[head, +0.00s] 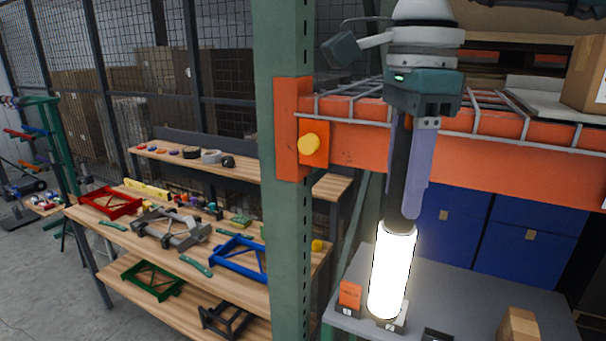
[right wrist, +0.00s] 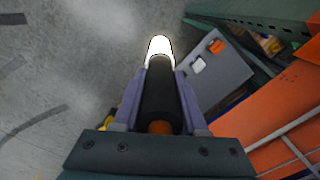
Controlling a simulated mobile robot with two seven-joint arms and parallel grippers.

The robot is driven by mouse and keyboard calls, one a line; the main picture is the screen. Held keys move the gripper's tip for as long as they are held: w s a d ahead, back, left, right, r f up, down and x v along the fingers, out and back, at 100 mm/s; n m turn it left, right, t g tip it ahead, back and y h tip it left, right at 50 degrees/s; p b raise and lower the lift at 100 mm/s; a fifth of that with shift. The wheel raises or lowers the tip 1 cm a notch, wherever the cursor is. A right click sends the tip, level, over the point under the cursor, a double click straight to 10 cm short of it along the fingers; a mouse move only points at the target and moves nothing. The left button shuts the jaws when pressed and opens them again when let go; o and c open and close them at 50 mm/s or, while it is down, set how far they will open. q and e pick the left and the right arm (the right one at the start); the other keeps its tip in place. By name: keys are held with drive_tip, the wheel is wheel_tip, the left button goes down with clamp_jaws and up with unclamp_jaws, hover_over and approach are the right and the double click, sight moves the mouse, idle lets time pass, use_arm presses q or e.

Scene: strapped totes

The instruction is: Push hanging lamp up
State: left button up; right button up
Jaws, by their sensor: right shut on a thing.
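The lamp (head: 392,270) is a glowing white tube with a black upper part, upright with a slight tilt in the head view. In the right wrist view the lamp (right wrist: 160,47) points away from me, its lit end farthest. My right gripper (head: 408,200) points down with its purple fingers along the lamp's black part. In the right wrist view my right gripper (right wrist: 161,78) has a finger on each side of that black part and is shut on it. The lamp's upper end is hidden by the gripper. My left gripper is out of view.
An orange rack beam (head: 350,146) and green post (head: 283,200) stand close beside the lamp. A grey table (head: 465,300) below carries an orange box (head: 350,296) and a cardboard box (head: 518,326). A wooden workbench (head: 235,282) with tools stands left.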

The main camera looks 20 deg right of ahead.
clamp_jaws()
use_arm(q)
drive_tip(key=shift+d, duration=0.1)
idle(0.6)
